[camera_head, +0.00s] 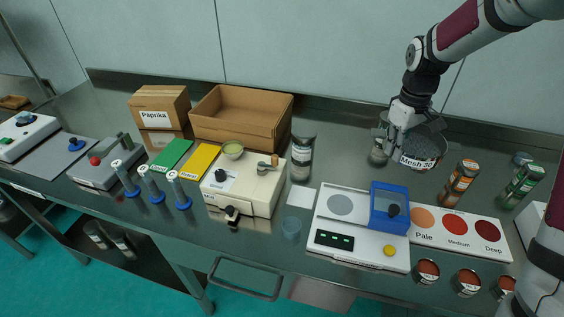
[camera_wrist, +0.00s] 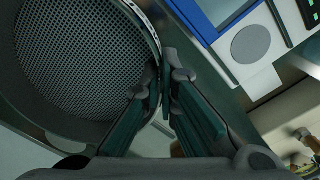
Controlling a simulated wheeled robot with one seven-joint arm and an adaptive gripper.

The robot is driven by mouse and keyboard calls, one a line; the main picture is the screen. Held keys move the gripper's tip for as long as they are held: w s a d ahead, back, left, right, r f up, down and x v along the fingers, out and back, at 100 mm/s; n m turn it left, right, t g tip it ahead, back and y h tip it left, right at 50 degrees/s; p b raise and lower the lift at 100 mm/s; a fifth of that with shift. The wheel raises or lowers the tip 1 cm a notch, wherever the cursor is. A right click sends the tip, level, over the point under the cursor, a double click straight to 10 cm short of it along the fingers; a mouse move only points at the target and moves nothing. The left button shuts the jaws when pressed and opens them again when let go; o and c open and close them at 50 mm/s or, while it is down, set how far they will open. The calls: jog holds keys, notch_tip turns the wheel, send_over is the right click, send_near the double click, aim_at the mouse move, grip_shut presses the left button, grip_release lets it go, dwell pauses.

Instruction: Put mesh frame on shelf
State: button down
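The mesh frame (camera_head: 430,146) is a round dark sieve with a white "Mesh 30" label, at the back right of the bench in the head view. In the wrist view its perforated mesh (camera_wrist: 80,58) and pale rim fill the upper left. My gripper (camera_head: 399,136) is at the left side of the frame; in the wrist view its fingers (camera_wrist: 166,82) are closed about a narrow part at the frame's rim. I cannot tell whether the frame touches the bench. A dark lower shelf (camera_head: 150,262) shows under the bench at left, bearing jars.
A scale (camera_head: 333,255) with a blue part stands in front, beside a colour card (camera_head: 450,240). Spice jars (camera_head: 459,184) stand to the right, and a grey-lidded jar (camera_head: 302,160) stands left of the frame. A cardboard box (camera_head: 240,122) is at the back. Some steel bench is clear around the frame.

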jog(key=shift+w+f+b, duration=0.6)
jog(key=shift+w+f, duration=0.1)
jog(key=shift+f, duration=0.25)
notch_tip(320, 180, down, 10)
jog(key=shift+r+p, duration=0.1)
jog(key=shift+p, duration=0.35)
jog(key=shift+f, duration=0.2)
jog(key=c, duration=1.8)
grip_release()
